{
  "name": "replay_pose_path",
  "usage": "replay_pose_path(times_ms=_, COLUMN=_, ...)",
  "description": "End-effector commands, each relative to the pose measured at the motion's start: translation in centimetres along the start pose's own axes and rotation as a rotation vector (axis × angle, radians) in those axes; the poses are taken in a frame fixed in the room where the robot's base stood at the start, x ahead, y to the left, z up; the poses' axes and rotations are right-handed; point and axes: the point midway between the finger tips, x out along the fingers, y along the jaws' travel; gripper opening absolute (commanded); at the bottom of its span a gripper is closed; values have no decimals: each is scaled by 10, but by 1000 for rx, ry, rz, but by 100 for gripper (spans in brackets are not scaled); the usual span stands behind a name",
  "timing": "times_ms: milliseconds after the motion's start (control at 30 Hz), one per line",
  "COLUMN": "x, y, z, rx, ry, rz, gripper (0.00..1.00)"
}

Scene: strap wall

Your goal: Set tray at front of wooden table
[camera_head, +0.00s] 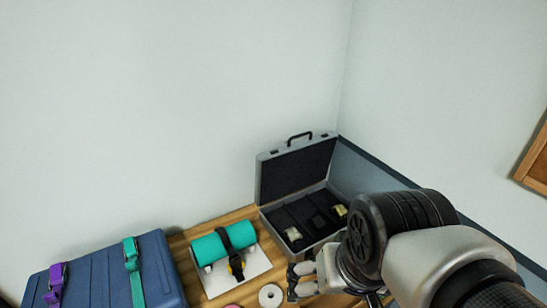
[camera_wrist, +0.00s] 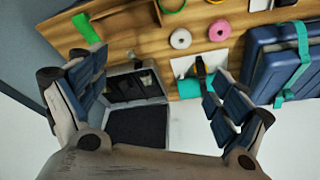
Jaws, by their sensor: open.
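A brown wooden piece with a raised edge, which may be the tray, shows at the top of the wrist view (camera_wrist: 124,24); it is cut off by the frame, so I cannot tell its full shape. The wooden table (camera_head: 186,262) runs along the wall, and its top also fills the upper wrist view (camera_wrist: 140,42). My gripper (camera_head: 303,281) is above the table beside the open case. In the wrist view my gripper (camera_wrist: 157,70) has its fingers wide apart with nothing between them.
An open grey case (camera_head: 327,232) holds several watches. A teal roll (camera_head: 207,249) with a watch rests on a white stand. A blue case (camera_head: 106,278) with purple and teal straps stands at left. White (camera_wrist: 180,38) and pink (camera_wrist: 218,30) rings lie on the table.

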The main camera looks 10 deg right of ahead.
Motion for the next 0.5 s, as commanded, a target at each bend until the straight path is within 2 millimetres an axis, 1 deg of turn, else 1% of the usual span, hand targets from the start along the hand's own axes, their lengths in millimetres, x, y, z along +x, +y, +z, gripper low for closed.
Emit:
replay_pose_path(times_ms=33, x=-7, y=-3, z=7, rx=-50, ry=27, rz=-5, gripper=91)
replay_pose_path(times_ms=100, x=-12, y=-4, z=15, rx=-104, ry=50, rz=-6, gripper=91)
replay_pose_path(times_ms=200, x=-16, y=-5, z=22, rx=-152, ry=69, rz=-6, gripper=91)
replay_pose_path(times_ms=500, x=-18, y=-5, z=25, rx=-170, ry=75, rz=-7, gripper=91)
